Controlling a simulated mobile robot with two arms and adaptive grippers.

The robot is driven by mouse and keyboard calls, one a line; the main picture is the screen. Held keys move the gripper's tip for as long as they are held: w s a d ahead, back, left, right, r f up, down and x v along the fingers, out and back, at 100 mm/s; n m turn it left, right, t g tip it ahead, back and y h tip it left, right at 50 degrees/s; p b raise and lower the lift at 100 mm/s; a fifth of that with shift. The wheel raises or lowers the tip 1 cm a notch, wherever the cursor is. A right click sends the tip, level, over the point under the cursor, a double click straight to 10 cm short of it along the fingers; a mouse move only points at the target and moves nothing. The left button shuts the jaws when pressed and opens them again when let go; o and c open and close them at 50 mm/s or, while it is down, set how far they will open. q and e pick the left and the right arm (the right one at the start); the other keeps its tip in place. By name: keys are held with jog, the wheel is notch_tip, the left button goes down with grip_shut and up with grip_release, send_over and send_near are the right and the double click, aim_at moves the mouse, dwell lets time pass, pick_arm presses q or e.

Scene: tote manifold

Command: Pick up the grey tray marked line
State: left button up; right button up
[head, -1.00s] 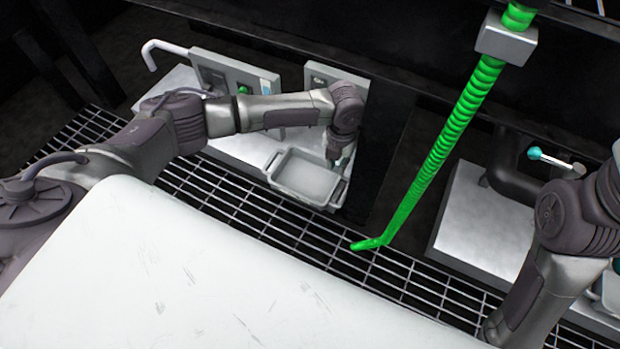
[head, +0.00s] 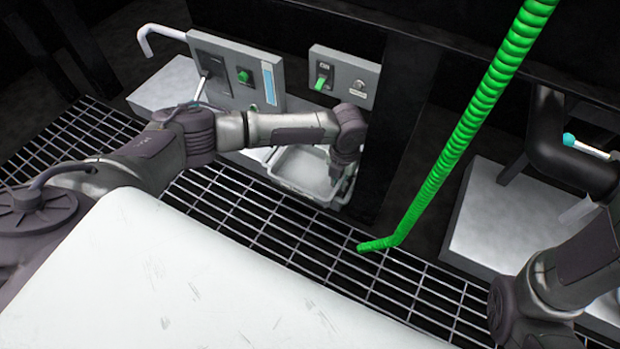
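A grey tray (head: 300,168) with raised walls sits on the pale ledge at the foot of the control panels. Its marking cannot be read from here. My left arm reaches across from the left and hides the tray's back edge. My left gripper (head: 338,174) points down at the tray's right end, by the handle there. It is small and dark, so I cannot tell whether its fingers are open or touch the tray.
Panels with a green button (head: 244,76) and a green switch (head: 322,82) stand behind. Metal grating (head: 240,215) lies in front. A pale block (head: 495,215) is at right.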

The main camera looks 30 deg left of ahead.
pick_arm(q)
jog(key=shift+c, duration=0.2)
grip_shut()
